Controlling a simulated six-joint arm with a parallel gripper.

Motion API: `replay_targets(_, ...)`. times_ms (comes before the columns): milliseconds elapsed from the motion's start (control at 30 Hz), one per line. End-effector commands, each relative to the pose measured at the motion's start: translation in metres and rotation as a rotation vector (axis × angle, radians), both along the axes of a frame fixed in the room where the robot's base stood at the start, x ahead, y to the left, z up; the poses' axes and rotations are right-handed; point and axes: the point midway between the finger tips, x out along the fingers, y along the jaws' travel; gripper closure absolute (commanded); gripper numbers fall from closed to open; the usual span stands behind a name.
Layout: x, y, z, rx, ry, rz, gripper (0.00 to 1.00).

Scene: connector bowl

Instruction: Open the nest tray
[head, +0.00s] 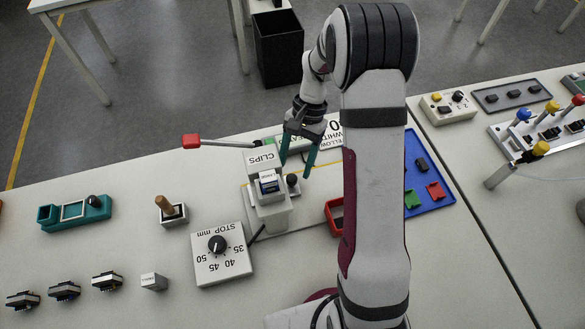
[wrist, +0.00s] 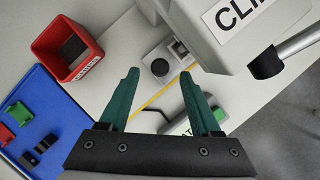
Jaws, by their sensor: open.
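I cannot tell for certain which part is the nest tray. A small grey part with a round black knob (head: 292,180) sits beside the grey CLIPS machine (head: 265,160). In the wrist view the knob (wrist: 160,67) shows between and beyond my fingertips. My gripper (head: 295,168) has its two teal fingers spread above and behind the knob, with nothing between them. The wrist view also shows my gripper (wrist: 160,75) open and empty, apparently apart from the knob. My arm hides part of the table right of the machine.
A red bin (head: 335,219) and a blue tray (head: 418,158) with small blocks lie right of the machine. A red-handled lever (head: 192,140) extends left. A STOP mm dial box (head: 222,262) stands in front. A teal holder (head: 50,214) is at left.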

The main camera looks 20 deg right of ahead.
Motion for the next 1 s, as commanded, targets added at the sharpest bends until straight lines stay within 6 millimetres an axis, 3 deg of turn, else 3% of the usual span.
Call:
replay_targets(200, -0.008, 0.009, -0.027, 0.0, 0.0, 0.0, 0.36)
replay_targets(533, -0.009, 0.009, -0.032, -0.001, -0.002, 0.001, 0.37)
replay_targets(867, -0.009, 0.009, -0.031, -0.001, -0.002, 0.001, 0.97)
replay_targets(1000, -0.009, 0.009, -0.031, -0.001, -0.001, 0.0, 1.0)
